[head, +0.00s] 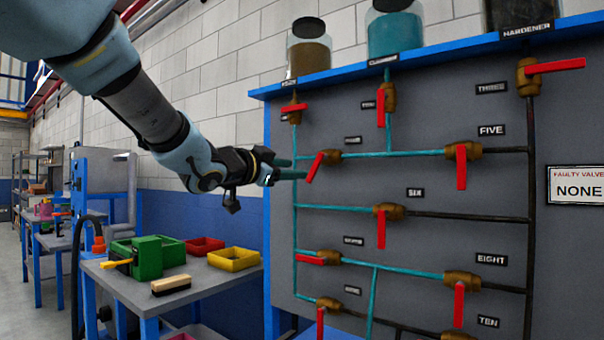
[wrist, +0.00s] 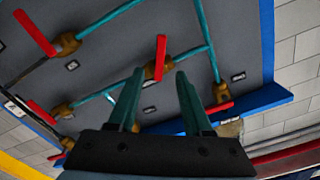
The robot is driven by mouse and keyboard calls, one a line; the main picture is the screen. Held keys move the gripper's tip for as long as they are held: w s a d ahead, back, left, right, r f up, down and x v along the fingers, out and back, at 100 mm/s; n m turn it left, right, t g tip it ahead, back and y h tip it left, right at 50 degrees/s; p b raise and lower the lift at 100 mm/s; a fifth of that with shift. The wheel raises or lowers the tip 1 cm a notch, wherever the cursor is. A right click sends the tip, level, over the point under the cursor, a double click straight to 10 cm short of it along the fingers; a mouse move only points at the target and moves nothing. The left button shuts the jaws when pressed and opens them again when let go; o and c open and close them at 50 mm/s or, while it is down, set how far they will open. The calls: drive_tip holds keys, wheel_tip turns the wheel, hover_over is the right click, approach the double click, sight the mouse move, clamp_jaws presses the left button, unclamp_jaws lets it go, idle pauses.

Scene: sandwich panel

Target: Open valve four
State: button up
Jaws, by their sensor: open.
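Valve four (head: 329,158) is a brass valve on a teal pipe on the grey panel, below valve two. Its red handle (head: 315,167) slants down and to the left, across the pipe's line. My gripper (head: 302,167) is open, with its teal fingers close to this handle in the head view. In the wrist view the red handle (wrist: 160,56) and brass body lie just ahead of the two fingertips (wrist: 160,76), between them in the picture. I cannot tell whether the fingers touch the handle. Label four (head: 352,140) is too blurred to read clearly.
Valve one (head: 294,110), valve two (head: 386,101) and valve five (head: 461,154) are nearby, with red handles. A blue shelf (head: 420,55) with jars runs above. A table (head: 215,282) with a green bin (head: 150,257) stands at left. A sign (head: 576,186) reads "Faulty valve none".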

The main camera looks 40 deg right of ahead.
drive_tip(key=shift+s+a, duration=0.15)
drive_tip(key=shift+a, duration=0.45)
